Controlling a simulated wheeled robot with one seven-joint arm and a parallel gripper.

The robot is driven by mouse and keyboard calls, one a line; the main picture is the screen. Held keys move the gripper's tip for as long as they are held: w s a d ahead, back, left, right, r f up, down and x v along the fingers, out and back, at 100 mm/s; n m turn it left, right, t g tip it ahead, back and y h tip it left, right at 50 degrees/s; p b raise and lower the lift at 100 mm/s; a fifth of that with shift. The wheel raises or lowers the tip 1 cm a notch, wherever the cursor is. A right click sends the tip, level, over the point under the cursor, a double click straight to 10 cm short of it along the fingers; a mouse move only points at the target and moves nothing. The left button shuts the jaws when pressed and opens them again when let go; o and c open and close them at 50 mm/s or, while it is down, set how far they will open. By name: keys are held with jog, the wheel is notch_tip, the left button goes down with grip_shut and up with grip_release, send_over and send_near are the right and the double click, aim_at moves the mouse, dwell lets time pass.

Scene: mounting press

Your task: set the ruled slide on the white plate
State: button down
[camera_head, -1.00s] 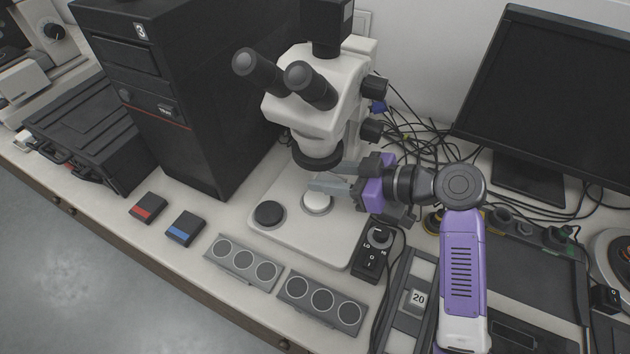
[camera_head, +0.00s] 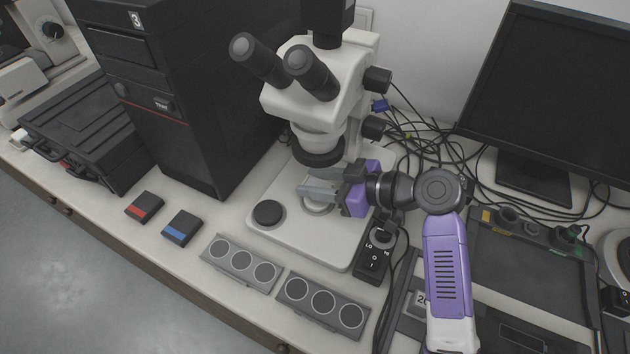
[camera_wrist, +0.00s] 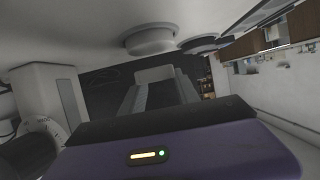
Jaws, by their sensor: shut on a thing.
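My gripper (camera_head: 308,181) reaches in from the right, low over the microscope base, its fingers shut on a thin pale piece. In the wrist view that piece, taken as the ruled slide (camera_wrist: 155,74), shows between the fingertips; its rulings cannot be read. In the head view the fingers hide it. The white plate (camera_head: 317,210) is a round disc on the base, partly covered by the fingers and in shade. It also shows whole near the top of the wrist view (camera_wrist: 150,40). The slide looks apart from the plate in the wrist view.
The microscope (camera_head: 318,85) stands over the base, its dark objective ring close above my fingers. A black disc (camera_head: 268,213) lies left of the white plate. A control box (camera_head: 374,255) and cables are at right. Two grey holders (camera_head: 240,262) lie in front.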

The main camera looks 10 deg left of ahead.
jog(key=shift+f, duration=0.3)
jog(key=shift+s+f+b, duration=0.1)
jog(key=shift+f+b, duration=0.2)
jog(key=shift+b, duration=0.05)
jog(key=c, duration=0.9)
grip_release()
jog(key=shift+f, duration=0.15)
jog(key=shift+r+p, duration=0.4)
jog(key=shift+p, duration=0.05)
jog(key=r+v, duration=0.1)
jog(key=v, duration=1.1)
jog(key=shift+b, duration=0.35)
